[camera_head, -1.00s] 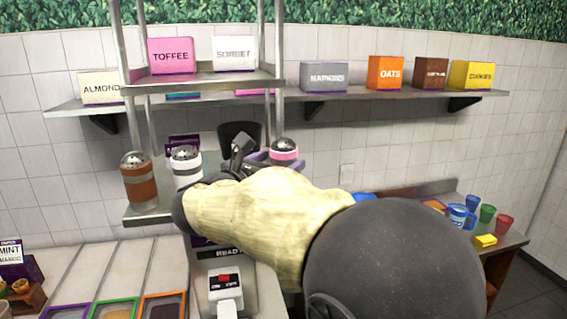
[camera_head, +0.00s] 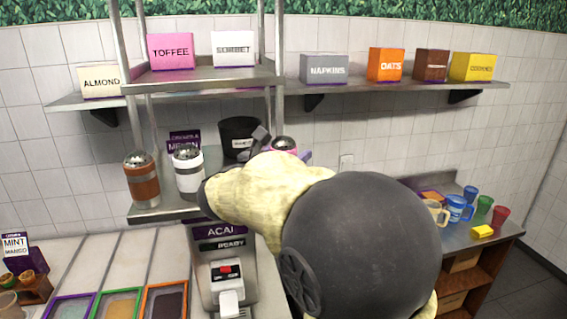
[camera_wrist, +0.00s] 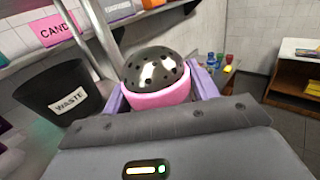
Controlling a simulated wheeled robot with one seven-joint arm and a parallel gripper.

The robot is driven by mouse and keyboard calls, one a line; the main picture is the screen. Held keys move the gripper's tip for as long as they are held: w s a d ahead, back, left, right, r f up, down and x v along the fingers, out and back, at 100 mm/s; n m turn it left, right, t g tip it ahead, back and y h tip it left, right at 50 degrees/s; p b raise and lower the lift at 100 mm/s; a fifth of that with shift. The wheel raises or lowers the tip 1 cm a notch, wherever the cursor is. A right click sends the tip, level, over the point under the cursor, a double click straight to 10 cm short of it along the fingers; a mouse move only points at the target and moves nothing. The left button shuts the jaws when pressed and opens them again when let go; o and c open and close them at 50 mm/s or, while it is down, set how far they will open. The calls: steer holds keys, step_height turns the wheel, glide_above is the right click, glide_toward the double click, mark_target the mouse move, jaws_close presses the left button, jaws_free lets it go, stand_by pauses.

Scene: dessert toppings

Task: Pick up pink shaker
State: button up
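The pink shaker (camera_wrist: 157,85) has a dark, holed metal dome and a pink band. In the wrist view it stands between the two purple fingers of my gripper (camera_wrist: 160,92), one on each side close against the band. I cannot tell whether they press on it. In the head view the pink shaker (camera_head: 285,144) shows only its top, behind my arm. My gripper there is mostly hidden, with a bit of purple finger (camera_head: 305,155) right of the shaker. The shaker's lower part is hidden in both views.
A brown shaker (camera_head: 141,182) and a white shaker (camera_head: 188,177) stand on the metal shelf left of my arm. A black waste bin (camera_wrist: 62,92) is close at the left. Shelf posts (camera_head: 278,60) rise nearby. The acai machine (camera_head: 224,262) is below. Cups stand on the right counter.

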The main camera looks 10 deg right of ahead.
steer(key=c, duration=0.7)
step_height(320, 180, up, 10)
steer(key=shift+r+b, duration=0.1)
steer(key=shift+b, duration=1.05)
